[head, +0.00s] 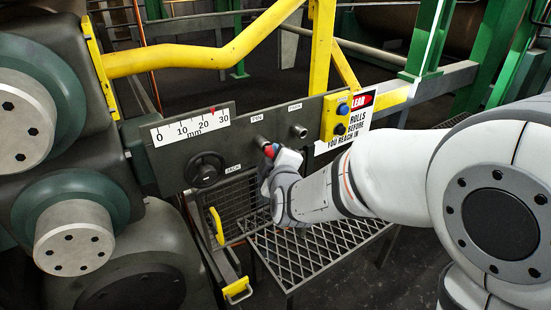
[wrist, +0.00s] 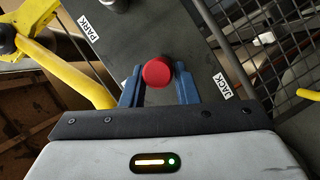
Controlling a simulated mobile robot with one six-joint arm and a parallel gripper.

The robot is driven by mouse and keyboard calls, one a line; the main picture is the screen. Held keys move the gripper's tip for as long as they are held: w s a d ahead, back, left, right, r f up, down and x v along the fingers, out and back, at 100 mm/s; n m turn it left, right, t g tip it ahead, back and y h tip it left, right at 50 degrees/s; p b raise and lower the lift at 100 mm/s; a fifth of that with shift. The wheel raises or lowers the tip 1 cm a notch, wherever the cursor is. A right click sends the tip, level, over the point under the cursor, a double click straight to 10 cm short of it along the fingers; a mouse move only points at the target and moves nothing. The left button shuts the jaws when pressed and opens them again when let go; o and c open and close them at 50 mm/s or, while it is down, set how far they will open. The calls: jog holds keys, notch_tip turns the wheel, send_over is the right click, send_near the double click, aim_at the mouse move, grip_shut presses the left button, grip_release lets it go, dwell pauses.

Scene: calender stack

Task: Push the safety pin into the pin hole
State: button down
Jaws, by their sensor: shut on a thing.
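The safety pin shows as a round red head (wrist: 157,73) between my gripper's blue fingers in the wrist view; its shaft is hidden behind the head. The red head also shows in the head view (head: 269,151). My gripper (head: 272,153) is shut on the pin, in front of the dark panel (head: 235,135). A metal collar, the pin hole (head: 260,141), shows under the left label, just up and left of the red head. I cannot tell how far the shaft is inside it. A second metal collar (head: 299,131) sits below the PARK label.
A black handwheel (head: 205,169) by the JACK label is left of my gripper. A mm scale (head: 190,127) has a red pointer. A yellow rail (head: 200,57) runs above; a yellow button box (head: 343,115) is at right. A mesh guard and grated step lie below.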

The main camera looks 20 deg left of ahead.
jog(key=shift+w+a, duration=0.45)
jog(key=shift+a, duration=0.1)
jog(key=c, duration=1)
grip_release()
jog(key=shift+c, duration=0.2)
jog(key=shift+o, duration=0.5)
jog(key=shift+o, duration=0.9)
jog(key=s+d+b, duration=0.1)
jog(key=s+d, duration=0.3)
jog(key=d, duration=0.1)
jog(key=shift+s+d, duration=0.2)
jog(key=shift+s, duration=0.1)
